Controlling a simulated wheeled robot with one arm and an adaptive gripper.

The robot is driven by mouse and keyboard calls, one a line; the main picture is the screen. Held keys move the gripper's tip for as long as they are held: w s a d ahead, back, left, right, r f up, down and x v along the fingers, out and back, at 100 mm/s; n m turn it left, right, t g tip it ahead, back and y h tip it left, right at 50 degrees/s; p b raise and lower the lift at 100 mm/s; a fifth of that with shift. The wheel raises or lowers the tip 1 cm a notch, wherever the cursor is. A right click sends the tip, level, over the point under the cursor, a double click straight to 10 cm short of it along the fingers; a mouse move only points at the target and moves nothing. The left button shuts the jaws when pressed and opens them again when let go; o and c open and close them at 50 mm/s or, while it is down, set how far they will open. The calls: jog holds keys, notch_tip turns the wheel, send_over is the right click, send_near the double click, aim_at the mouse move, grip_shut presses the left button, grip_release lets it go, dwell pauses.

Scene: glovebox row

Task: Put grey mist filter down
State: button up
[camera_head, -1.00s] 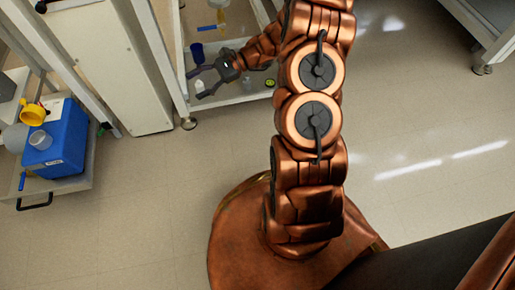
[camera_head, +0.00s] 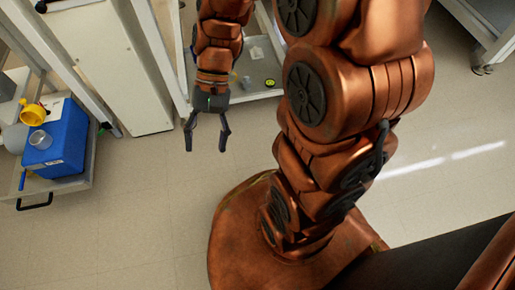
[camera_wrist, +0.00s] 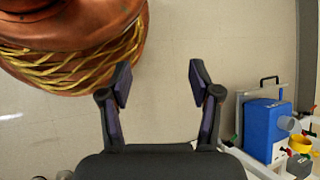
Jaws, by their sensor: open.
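My gripper (camera_head: 206,148) is open and empty, with its fingers spread over bare floor in front of the lower shelf (camera_head: 262,92). In the wrist view, both fingers of my gripper (camera_wrist: 160,72) are apart with only floor between them. I cannot clearly make out the grey mist filter. A small pale greyish item (camera_head: 246,83) stands on the lower shelf behind my forearm, but it is too small to identify. My arm hides part of that shelf.
A small yellow-green round item (camera_head: 270,83) is on the shelf. The floor between cart and my base is clear.

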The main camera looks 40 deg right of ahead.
jog(key=s+d+r+n+t+h, duration=0.1)
jog(key=s+d+n+h, duration=0.3)
jog(key=s, duration=0.5)
jog(key=d+h, duration=0.2)
jog(key=d, duration=0.1)
jog(key=shift+s+r+n+t, duration=0.3)
jog(key=shift+s+r+t, duration=0.05)
jog(key=shift+t, duration=0.05)
jog(key=shift+a, duration=0.1)
notch_tip(320, 180, up, 58)
jog(key=t+p, duration=0.1)
jog(key=p, duration=5.4)
jog(key=shift+s+f, duration=0.2)
jog(key=shift+f, duration=0.05)
